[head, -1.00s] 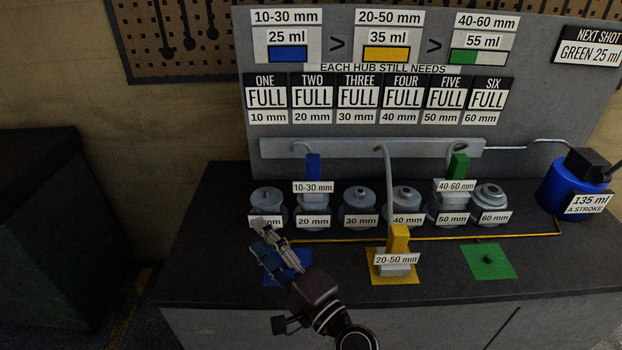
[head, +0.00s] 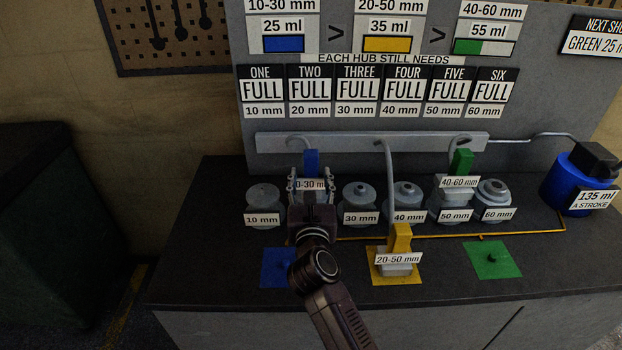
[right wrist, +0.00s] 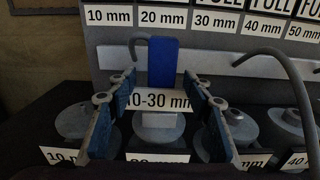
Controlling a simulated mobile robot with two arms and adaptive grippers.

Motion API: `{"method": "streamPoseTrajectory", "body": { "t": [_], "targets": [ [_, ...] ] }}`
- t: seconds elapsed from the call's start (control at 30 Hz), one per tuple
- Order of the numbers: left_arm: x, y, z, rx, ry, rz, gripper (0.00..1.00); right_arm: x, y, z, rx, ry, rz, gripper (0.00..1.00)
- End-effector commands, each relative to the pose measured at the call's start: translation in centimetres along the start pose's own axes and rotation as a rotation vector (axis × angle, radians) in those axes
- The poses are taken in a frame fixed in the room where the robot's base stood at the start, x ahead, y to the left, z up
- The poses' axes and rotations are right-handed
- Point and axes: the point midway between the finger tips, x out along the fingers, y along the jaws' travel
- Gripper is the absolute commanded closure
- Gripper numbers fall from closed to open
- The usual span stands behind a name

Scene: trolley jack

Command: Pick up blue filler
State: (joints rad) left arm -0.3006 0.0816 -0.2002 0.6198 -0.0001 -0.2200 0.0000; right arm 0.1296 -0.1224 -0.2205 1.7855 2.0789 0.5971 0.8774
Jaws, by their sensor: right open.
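The blue filler (head: 311,162) stands on the 20 mm hub, with its "10-30 mm" label facing me. In the right wrist view its blue upright block (right wrist: 163,63) rises in the middle, above the label and a grey base. My right gripper (head: 311,182) is open in front of the filler, with one finger on each side of it. In the right wrist view the open fingers (right wrist: 160,105) show left and right of the label, apart from it. The gripper hides most of the 20 mm hub in the head view. My left gripper is not in view.
The 10 mm hub (head: 264,199) and 30 mm hub (head: 360,202) stand close on either side. The yellow filler (head: 400,240) sits on its yellow pad; the green filler (head: 462,162) is on the 50 mm hub. The blue pad (head: 276,268) and green pad (head: 493,260) are empty.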

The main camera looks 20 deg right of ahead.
Motion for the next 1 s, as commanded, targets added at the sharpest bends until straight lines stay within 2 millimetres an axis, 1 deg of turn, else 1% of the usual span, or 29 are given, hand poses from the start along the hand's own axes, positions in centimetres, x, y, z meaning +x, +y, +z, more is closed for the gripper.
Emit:
{"method": "streamPoseTrajectory", "body": {
  "t": [0.03, 0.1, 0.2, 0.3, 0.5, 0.9, 0.93, 0.97, 1.0],
  "targets": [
    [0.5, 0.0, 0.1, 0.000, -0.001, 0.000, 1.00, 0.9, -0.2, -0.1, -0.002, -0.004, 0.000, 0.54],
    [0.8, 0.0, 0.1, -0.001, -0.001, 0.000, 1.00, 1.9, -0.2, -0.1, -0.002, -0.003, 0.000, 0.54],
    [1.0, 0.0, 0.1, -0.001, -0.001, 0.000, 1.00, 2.9, -0.2, -0.1, -0.003, -0.002, 0.001, 0.54],
    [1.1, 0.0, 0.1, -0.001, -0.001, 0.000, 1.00, 3.3, -0.2, 0.0, -0.002, -0.001, 0.001, 0.54],
    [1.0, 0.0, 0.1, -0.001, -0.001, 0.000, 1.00, 3.3, -0.2, 0.0, -0.002, -0.001, 0.001, 0.54],
    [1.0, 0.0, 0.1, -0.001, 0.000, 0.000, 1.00, 3.3, -0.2, 0.0, -0.002, -0.001, 0.001, 0.98],
    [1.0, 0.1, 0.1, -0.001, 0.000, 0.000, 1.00, 3.3, -0.2, 0.0, -0.002, -0.001, 0.001, 1.00],
    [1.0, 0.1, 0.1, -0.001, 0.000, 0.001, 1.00, 3.3, -0.2, 0.0, -0.002, -0.001, 0.001, 1.00],
    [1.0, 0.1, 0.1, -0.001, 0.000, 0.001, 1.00, 3.3, -0.1, 0.5, -0.001, -0.010, 0.003, 1.00]
  ]
}}
